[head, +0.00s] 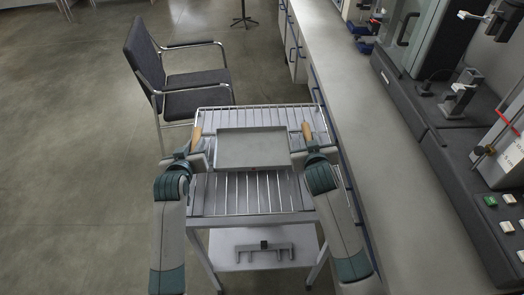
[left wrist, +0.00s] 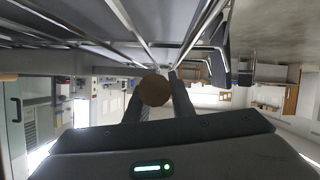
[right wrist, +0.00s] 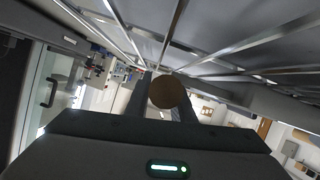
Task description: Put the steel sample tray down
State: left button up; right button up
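The steel sample tray (head: 252,149) is a shallow grey rectangle, level, over the far half of a wire-topped cart (head: 245,200). Whether it touches the wires cannot be told. A wooden handle stands at each side of it: the left handle (head: 196,138) and the right handle (head: 307,132). My left gripper (head: 196,150) is at the left handle, whose round brown end shows between the fingers in the left wrist view (left wrist: 155,90). My right gripper (head: 309,146) is at the right handle, seen end-on between its fingers in the right wrist view (right wrist: 167,92). Both appear closed on the handles.
A dark chair (head: 190,80) stands behind the cart to the left. A long grey counter (head: 385,150) with instruments runs close along the right. The cart's near wires are bare, and a grey bracket (head: 264,249) lies on its lower shelf.

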pick_arm(q)
jog(key=o, duration=0.4)
pick_arm(e)
jog(key=o, duration=0.4)
pick_arm(q)
jog(key=shift+s+r, duration=0.1)
jog(key=shift+s, duration=0.1)
jog(key=shift+v, duration=5.85)
pick_arm(e)
jog(key=shift+s, duration=0.1)
jog(key=shift+v, duration=5.95)
pick_arm(q)
jog(key=shift+w+r, duration=0.1)
pick_arm(e)
jog(key=shift+r, duration=0.1)
